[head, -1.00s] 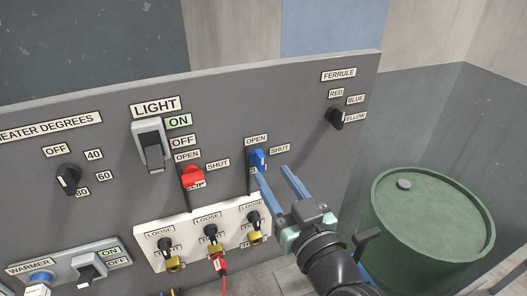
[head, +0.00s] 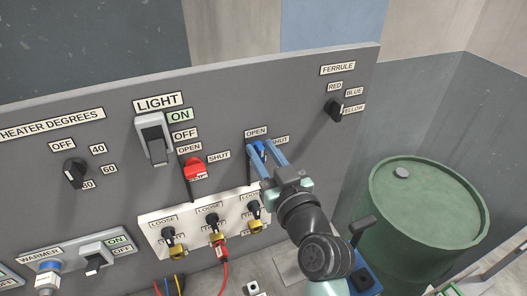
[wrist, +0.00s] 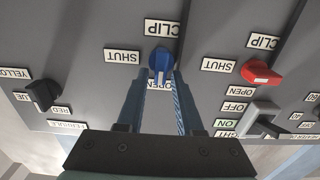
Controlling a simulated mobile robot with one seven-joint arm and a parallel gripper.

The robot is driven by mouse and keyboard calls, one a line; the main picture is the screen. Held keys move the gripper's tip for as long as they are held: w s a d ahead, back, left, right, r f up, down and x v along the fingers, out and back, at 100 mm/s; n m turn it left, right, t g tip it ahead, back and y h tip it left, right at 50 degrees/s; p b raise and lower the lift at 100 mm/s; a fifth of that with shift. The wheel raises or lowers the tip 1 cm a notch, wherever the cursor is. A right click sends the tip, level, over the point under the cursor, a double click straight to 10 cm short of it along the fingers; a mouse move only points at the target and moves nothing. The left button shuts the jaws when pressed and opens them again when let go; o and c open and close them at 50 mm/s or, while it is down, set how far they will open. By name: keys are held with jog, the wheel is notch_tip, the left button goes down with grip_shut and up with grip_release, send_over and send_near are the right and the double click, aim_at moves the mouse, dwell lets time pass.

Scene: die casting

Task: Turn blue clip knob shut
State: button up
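The blue clip knob (head: 258,151) is on the grey panel, below its OPEN label (head: 256,132) and left of its SHUT label (head: 281,140). In the upside-down wrist view the blue knob (wrist: 160,62) has its white mark toward OPEN, with SHUT to its left. My gripper (head: 262,149) is at the knob, its two blue fingers apart, one on each side. The wrist view also shows my gripper's fingers (wrist: 161,78) straddling the knob. Whether they touch it is unclear. The fingers partly hide the knob in the head view.
The red clip knob (head: 195,169) is left of the blue one. A white plate (head: 190,229) with several LOOSE knobs sits below. The black ferrule knob (head: 334,110) is at upper right. A light switch (head: 154,139) is at left. A green drum (head: 430,215) stands right.

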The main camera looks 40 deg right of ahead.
grip_shut()
jog(key=shift+m, duration=0.4)
jog(key=m, duration=0.2)
jog(key=shift+d+m, duration=0.15)
jog(key=shift+m, duration=0.25)
jog(key=shift+s+d+f+m+p, duration=0.1)
jog(key=shift+d+f+m+p, duration=0.3)
jog(key=shift+m, duration=1.95)
jog(key=shift+s+a+f+m+p, duration=0.15)
jog(key=shift+m+p, duration=0.4)
jog(key=shift+m, duration=1.75)
jog(key=shift+w+d+f+m+p, duration=0.1)
jog(key=shift+d+f+m+p, duration=0.3)
jog(key=shift+m, duration=1.95)
jog(key=shift+a+r, duration=0.1)
jog(key=shift+r, duration=0.05)
